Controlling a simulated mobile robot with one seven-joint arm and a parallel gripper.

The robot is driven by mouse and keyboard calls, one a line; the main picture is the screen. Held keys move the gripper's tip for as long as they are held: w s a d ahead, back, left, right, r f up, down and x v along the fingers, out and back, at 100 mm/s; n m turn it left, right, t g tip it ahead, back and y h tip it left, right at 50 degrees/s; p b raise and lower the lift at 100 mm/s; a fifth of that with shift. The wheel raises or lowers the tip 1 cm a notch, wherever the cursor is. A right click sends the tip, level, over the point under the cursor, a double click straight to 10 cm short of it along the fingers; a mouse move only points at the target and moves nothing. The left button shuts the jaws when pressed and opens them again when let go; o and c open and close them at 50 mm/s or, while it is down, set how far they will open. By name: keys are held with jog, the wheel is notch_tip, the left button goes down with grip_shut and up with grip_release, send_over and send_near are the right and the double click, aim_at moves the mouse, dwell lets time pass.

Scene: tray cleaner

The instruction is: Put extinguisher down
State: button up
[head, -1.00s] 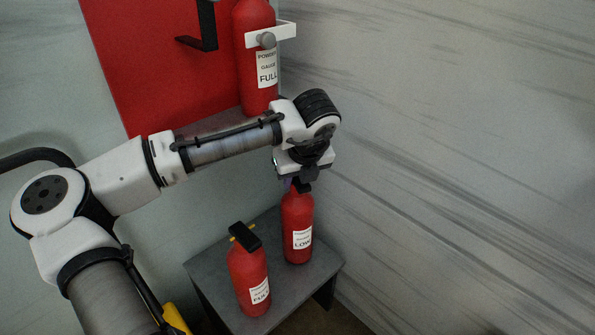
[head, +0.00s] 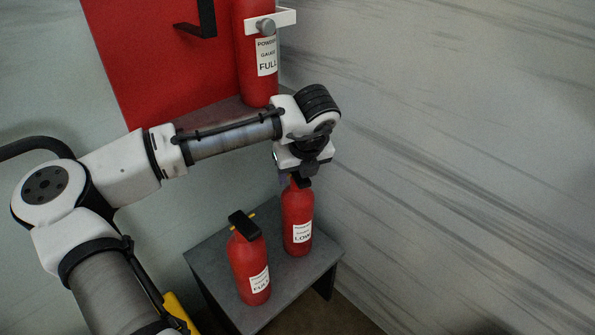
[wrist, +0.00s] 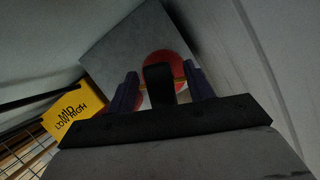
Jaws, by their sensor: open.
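A red extinguisher labelled LOW (head: 297,217) stands upright on a small grey table (head: 215,262), on its right side by the wall. My gripper (head: 297,180) is right above it, pointing down at its black handle. In the wrist view the two dark fingers of my gripper (wrist: 160,92) are apart, one on each side of the black handle (wrist: 158,84), with the red body (wrist: 172,60) below. A second red extinguisher labelled FULL (head: 248,268) stands on the same table, to the left and nearer.
A third red extinguisher labelled FULL (head: 257,60) is held in a white bracket (head: 285,18) on the red wall panel (head: 135,60). An empty black bracket (head: 205,22) is left of it. A yellow box marked LOW, MID, HIGH (wrist: 75,118) shows in the wrist view. The marble wall is close on the right.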

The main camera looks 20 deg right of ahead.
jog(key=p+v, duration=0.4)
jog(key=v, duration=0.8)
